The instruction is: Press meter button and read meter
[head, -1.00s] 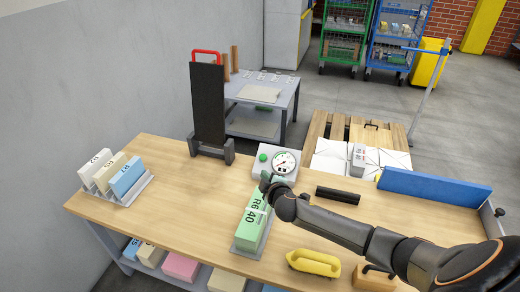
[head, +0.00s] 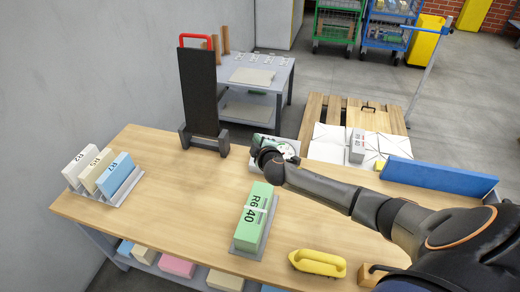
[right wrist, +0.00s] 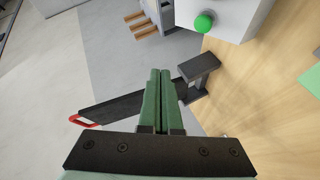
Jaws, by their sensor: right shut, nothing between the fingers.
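The meter (head: 256,168) is a grey-white box at the back of the wooden table. My right gripper and forearm hide most of it in the head view; only parts of its body and dial show. In the right wrist view the meter box (right wrist: 240,12) is at the top, with its round green button (right wrist: 204,21) in sight. My right gripper (right wrist: 158,72) is shut and empty, its green fingers together, and the button lies above and right of the fingertips in that view. It also shows in the head view (head: 258,150), over the meter. Contact with the button is not visible. My left gripper is out of view.
A green block marked R640 (head: 256,213) lies in a grey tray in front of the meter. A tall black stand with a red handle (head: 200,95) is left of it. A yellow handled tool (head: 317,263) and a blue bar (head: 440,180) are at the right. The table's left-middle is clear.

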